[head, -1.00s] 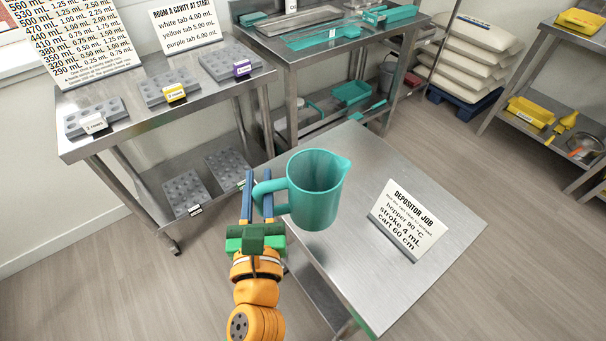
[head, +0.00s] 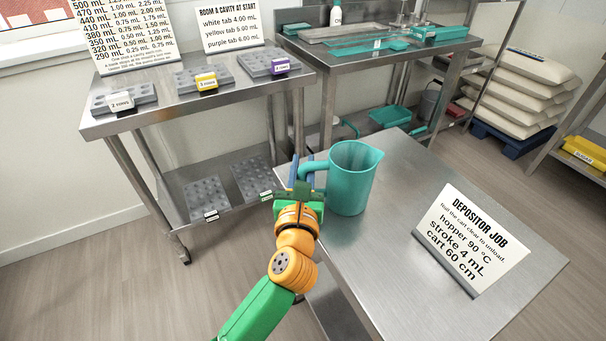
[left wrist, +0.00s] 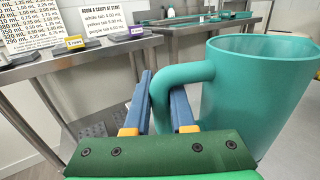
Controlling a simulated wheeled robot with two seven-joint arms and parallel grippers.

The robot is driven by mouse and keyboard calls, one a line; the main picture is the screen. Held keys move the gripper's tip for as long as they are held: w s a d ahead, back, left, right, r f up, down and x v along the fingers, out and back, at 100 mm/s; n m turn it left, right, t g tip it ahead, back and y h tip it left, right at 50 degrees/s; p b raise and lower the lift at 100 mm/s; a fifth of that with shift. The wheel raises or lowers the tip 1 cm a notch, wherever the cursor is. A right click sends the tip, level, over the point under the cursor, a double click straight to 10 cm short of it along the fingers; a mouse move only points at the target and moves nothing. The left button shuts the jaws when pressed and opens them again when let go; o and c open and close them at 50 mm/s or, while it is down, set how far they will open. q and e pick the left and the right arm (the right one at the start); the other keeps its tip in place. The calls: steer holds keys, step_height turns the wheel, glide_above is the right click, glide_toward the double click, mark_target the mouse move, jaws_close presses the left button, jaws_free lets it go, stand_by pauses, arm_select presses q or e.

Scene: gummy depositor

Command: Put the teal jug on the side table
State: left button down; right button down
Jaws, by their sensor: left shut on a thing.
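The teal jug (head: 351,180) is upright at the left part of the side table (head: 400,235), the steel table with the job sign. Its base appears at the tabletop; I cannot tell whether it touches. My left gripper (head: 306,172) is shut on the jug's handle, at the jug's left side. In the left wrist view the jug (left wrist: 255,90) fills the right side, and the blue fingers of the gripper (left wrist: 165,108) stand on either side of the handle. The jug's inside is mostly hidden. My right gripper is not in view.
A "Depositor Job" sign (head: 472,238) stands on the right of the side table. A steel bench (head: 140,122) with grey moulds is at the left. Another steel bench (head: 345,66) with teal trays is behind. The tabletop between jug and sign is clear.

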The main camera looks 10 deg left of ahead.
arm_select(q)
steer(key=c, duration=0.8)
jaws_free()
steer(key=shift+o, duration=0.2)
steer(key=shift+r, duration=0.25)
steer(key=s+b, duration=0.1)
steer(key=s, duration=1.1)
steer(key=shift+d+f, duration=0.2)
steer(key=shift+d, duration=0.05)
